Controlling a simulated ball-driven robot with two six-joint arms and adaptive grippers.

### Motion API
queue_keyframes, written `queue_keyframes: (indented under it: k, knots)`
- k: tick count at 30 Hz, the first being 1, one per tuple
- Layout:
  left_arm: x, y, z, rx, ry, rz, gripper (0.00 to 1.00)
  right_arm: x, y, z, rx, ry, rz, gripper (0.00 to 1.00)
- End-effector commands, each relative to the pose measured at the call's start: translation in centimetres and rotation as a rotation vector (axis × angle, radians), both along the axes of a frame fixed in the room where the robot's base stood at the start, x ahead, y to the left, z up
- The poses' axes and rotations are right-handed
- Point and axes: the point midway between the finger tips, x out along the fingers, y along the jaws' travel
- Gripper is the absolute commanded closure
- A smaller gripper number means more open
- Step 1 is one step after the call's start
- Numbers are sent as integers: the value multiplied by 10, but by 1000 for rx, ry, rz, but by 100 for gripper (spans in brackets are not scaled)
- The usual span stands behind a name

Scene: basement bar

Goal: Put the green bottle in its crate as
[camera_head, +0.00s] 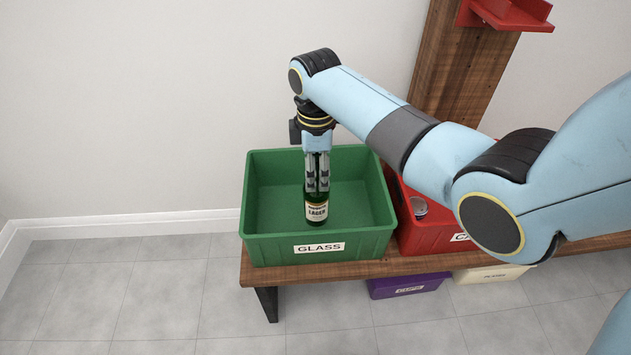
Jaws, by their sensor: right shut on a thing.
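The green bottle (316,212) with a cream "LAGER" label is upright inside the green crate marked "GLASS" (262,249). My right gripper (317,185) points down into the crate and is shut on the upper part of the bottle, hiding its neck. I cannot tell whether the bottle's base touches the crate floor. No other thing shows in the green crate. My left gripper is not in view.
The green crate stands at the left end of a wooden bench (345,270). A red crate (408,236) with a can in it stands close on its right, partly behind my arm. A purple crate (408,286) and a cream crate (490,274) sit below. A wall is behind.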

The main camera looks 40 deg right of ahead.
Motion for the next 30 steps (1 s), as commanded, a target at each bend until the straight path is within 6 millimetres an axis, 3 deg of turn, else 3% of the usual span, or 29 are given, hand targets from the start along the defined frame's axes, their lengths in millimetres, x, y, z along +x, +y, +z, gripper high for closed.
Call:
queue_keyframes:
  k: [10, 30]
  knots:
    - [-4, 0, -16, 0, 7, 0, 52, 0, 0, -41, 1, -1, 0, 100]
    - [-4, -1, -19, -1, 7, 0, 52, 1, 0, -52, 1, -3, 1, 100]
